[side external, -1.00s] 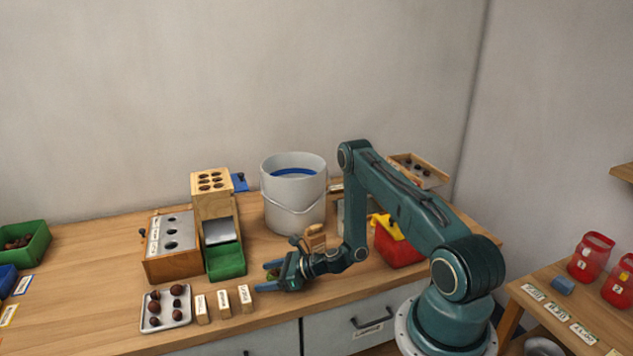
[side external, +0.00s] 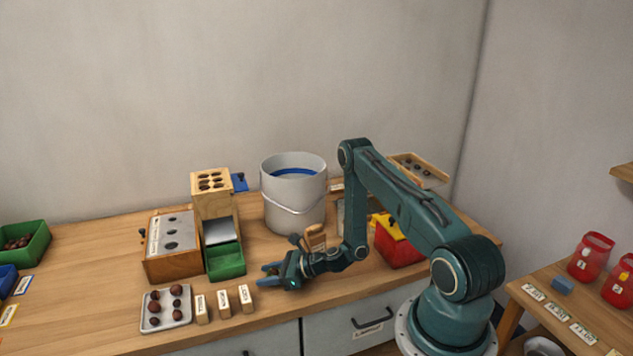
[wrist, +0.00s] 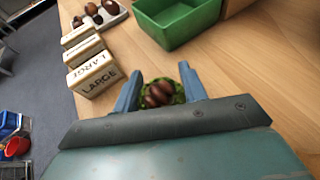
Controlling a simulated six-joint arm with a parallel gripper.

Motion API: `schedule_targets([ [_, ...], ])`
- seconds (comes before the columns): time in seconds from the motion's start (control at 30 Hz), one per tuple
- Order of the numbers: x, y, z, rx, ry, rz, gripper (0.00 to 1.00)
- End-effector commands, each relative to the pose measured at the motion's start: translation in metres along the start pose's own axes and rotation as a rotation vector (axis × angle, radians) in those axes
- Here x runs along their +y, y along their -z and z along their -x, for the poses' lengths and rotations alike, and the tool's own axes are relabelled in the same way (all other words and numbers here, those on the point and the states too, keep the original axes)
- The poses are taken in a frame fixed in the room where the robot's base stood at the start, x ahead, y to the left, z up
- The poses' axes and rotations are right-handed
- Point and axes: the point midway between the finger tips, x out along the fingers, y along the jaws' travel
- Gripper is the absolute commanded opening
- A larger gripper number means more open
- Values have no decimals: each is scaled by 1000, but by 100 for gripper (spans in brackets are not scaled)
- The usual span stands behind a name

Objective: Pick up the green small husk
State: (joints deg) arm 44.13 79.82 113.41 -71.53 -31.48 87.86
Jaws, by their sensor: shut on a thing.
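The green small husk (wrist: 175,91) shows in the wrist view as a spiky green shell with brown chestnuts inside. It sits between the two blue fingers of my gripper (wrist: 162,86), which are shut on it. In the side external view my gripper (side external: 271,275) is low over the front of the bench, to the right of the small labelled blocks. The husk is too small and covered to make out clearly there.
A green bin (side external: 226,262) stands just behind and left of my gripper. Labelled wooden blocks (side external: 223,303) and a tray of chestnuts (side external: 152,326) are to the left. A white bucket (side external: 290,220) stands behind. Bare bench lies around the husk.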

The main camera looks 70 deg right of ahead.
Motion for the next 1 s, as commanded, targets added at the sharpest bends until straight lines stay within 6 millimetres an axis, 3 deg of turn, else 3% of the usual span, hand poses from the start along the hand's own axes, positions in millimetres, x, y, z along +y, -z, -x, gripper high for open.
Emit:
schedule_targets([
  [0.37, 0, -31, 12, -1, 1, 2, 20],
  [1.0, 0, -122, 50, -2, 1, 4, 20],
])
